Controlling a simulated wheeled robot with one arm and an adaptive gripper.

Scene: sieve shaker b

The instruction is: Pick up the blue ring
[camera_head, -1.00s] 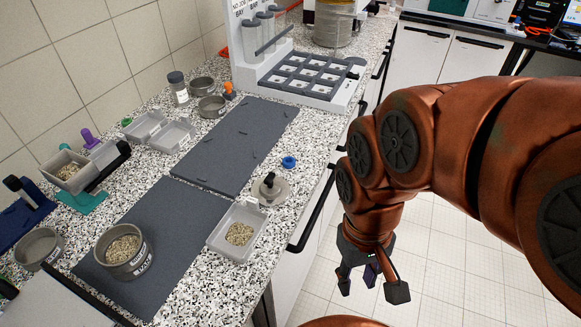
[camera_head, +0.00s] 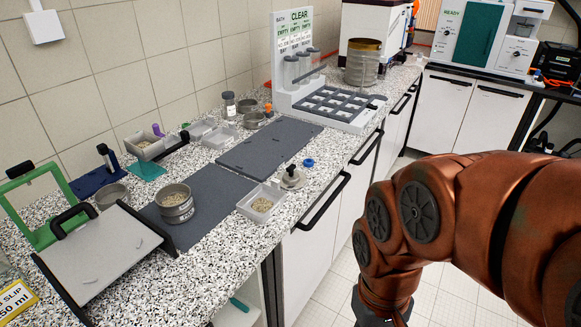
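The blue ring (camera_head: 309,162) is a small ring lying on the speckled counter. It sits near the front edge, just beyond a round grey piece with a black knob (camera_head: 292,178) and right of the dark mats. My gripper (camera_head: 382,318) hangs low in front of the counter, over the floor side, right of and below the ring in the picture. Only its dark upper part shows at the bottom edge. Its fingertips are cut off, so I cannot tell whether it is open. It is well apart from the ring.
A grey tray of grains (camera_head: 262,204) and a sieve pan of grains (camera_head: 177,207) stand left of the ring. A white rack (camera_head: 330,106) stands behind. Black handles (camera_head: 326,205) stick out from the cabinet fronts. The counter around the ring is mostly clear.

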